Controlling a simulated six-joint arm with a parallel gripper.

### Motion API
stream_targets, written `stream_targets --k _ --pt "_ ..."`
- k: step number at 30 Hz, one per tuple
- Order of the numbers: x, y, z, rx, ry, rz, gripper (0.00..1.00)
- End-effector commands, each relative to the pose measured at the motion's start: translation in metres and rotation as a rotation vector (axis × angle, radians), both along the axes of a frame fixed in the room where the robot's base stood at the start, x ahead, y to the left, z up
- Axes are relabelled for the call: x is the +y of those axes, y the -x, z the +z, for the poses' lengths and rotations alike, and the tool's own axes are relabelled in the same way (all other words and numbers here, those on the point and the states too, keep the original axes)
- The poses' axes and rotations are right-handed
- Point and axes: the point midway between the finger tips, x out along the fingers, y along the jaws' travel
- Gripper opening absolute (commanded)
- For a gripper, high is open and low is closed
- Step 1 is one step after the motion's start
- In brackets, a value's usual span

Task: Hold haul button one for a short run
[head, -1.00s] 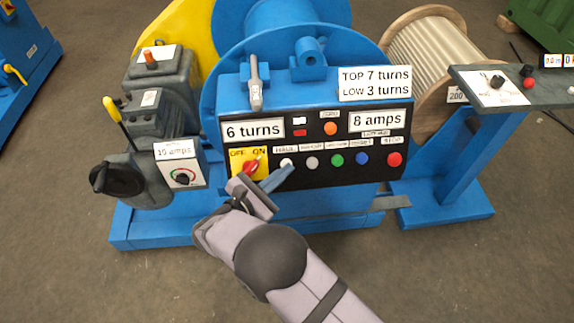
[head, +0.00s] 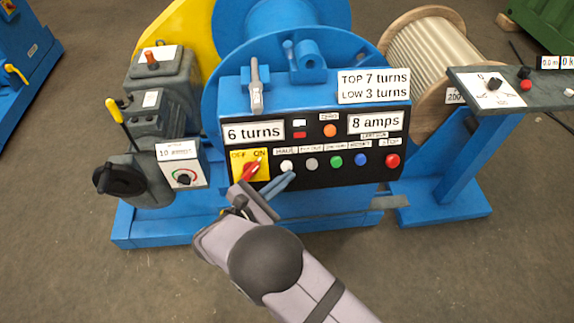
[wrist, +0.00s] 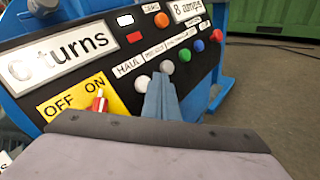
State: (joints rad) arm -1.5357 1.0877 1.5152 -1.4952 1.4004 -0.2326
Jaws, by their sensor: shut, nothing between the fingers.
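The control panel (head: 310,128) sits on the blue winch. The white button under the HAUL label (head: 287,166) is the leftmost in its row; it also shows in the wrist view (wrist: 142,83). My gripper (head: 291,176) is shut and empty, its blue fingertips just below and right of the white button. In the wrist view my fingertips (wrist: 160,82) lie between the white button and the grey button (wrist: 166,66). Whether they touch the panel I cannot tell. The red switch (head: 252,168) points towards ON. Displays read 6 turns (head: 253,132) and 8 amps (head: 375,122).
Green (head: 336,161), blue (head: 361,160) and red (head: 392,160) buttons continue the row to the right. A lever (head: 256,85) stands above the panel. A dial box marked 10 amps (head: 182,167) is at left. Open floor lies in front.

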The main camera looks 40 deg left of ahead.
Motion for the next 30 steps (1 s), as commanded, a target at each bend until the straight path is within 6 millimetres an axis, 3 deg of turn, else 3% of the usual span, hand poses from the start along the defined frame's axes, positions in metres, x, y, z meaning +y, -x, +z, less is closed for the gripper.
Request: stream_targets --k 12,30 --pt "-0.022 0.022 0.018 -0.001 0.001 0.002 0.0" --pt "-0.025 0.023 0.018 0.001 -0.001 -0.004 0.0"
